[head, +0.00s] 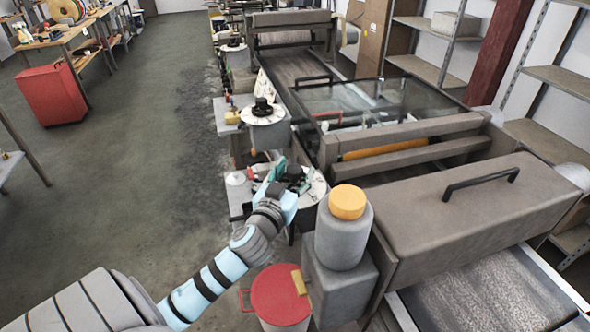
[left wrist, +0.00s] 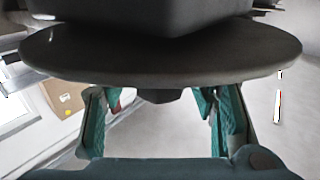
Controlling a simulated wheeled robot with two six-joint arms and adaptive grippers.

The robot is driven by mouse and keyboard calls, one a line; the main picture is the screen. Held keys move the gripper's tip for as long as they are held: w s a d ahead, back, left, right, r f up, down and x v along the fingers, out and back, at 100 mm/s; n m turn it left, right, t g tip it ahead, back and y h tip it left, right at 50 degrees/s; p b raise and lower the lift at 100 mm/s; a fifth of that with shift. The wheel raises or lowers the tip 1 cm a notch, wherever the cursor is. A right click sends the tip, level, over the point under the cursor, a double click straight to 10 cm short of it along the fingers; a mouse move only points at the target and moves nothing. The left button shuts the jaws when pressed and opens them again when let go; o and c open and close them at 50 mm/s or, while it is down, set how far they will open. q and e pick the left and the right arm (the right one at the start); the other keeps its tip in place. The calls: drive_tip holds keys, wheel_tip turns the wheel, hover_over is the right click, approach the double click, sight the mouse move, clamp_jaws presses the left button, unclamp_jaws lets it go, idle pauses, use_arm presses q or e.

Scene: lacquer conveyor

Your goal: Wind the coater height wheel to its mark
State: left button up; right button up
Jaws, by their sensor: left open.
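Two pale round dials with dark hubs stand along the conveyor's left side in the head view. The farther one (head: 263,113) is clear of my arm. The nearer one (head: 314,194) is partly covered by my left gripper (head: 285,172), which is at its dark hub. I cannot tell which belongs to the coater height wheel, nor see its mark. In the left wrist view, a broad grey disc (left wrist: 70,55) spans the top, seen nearly edge-on. The teal fingers of my left gripper (left wrist: 163,115) are spread apart near it, with a small dark piece between them. My right gripper is not visible.
A grey canister with an orange cap (head: 347,203) stands close right of my gripper. A red-lidded bin (head: 281,293) stands below my forearm. The conveyor's grey cover (head: 480,215) is to the right. The floor (head: 130,150) at left is mostly clear.

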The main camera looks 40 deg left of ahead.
use_arm(q)
drive_tip(key=shift+w+a, duration=0.1)
drive_tip(key=shift+w, duration=0.05)
drive_tip(key=shift+c, duration=0.5)
drive_tip(key=c, duration=1.1)
drive_tip(key=shift+o, duration=0.2)
